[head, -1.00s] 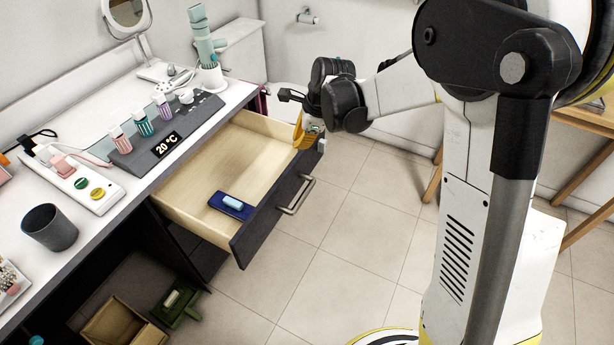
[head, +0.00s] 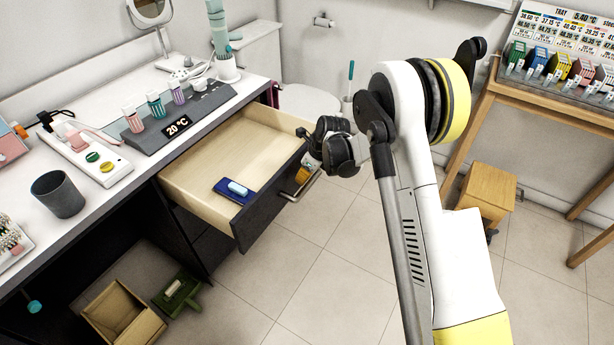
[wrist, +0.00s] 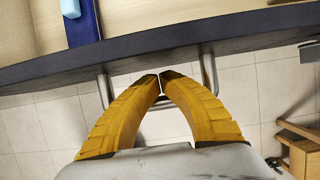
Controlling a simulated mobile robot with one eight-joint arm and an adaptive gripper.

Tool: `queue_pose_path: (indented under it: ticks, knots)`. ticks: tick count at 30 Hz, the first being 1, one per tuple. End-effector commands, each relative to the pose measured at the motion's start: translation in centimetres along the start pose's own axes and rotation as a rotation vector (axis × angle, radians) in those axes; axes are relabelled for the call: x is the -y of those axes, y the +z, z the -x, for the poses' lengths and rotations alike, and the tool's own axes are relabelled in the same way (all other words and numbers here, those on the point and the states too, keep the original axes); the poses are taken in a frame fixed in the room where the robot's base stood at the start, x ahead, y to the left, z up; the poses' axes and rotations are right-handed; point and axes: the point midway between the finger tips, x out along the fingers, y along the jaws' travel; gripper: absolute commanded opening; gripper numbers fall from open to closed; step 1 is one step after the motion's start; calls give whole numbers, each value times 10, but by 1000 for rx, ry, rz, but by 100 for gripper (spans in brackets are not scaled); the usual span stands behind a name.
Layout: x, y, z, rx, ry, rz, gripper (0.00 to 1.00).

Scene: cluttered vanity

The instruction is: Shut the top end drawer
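The top end drawer (head: 262,210) stands pulled out of the vanity, with a pale wood inside and a dark front. Its metal bar handle (head: 311,187) is on the outer face. In the wrist view the drawer's dark front edge (wrist: 240,36) crosses the picture, with the handle (wrist: 209,74) below it. My gripper (head: 303,173) is at the drawer front, by the handle. In the wrist view its yellow fingers (wrist: 160,78) have their tips almost together between the handle's two legs. I see nothing held between the tips; exact contact with the handle is unclear.
A blue case with a light-blue top (head: 236,190) lies in the drawer. The vanity top (head: 120,185) holds a dark cup (head: 58,194), a power strip (head: 85,155) and a display unit (head: 178,127). An open wooden box (head: 125,310) is on the floor below. Floor before the drawer is clear.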

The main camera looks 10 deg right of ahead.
Motion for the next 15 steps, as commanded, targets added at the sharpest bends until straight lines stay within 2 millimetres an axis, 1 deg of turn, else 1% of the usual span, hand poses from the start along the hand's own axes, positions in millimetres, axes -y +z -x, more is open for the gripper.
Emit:
queue_pose_path:
  ticks: [1,4,15]
  knots:
    - [0,-1,-7,0,0,1,0]
    - [0,0,-13,0,0,1,0]
    - [0,0,-14,0,0,0,0]
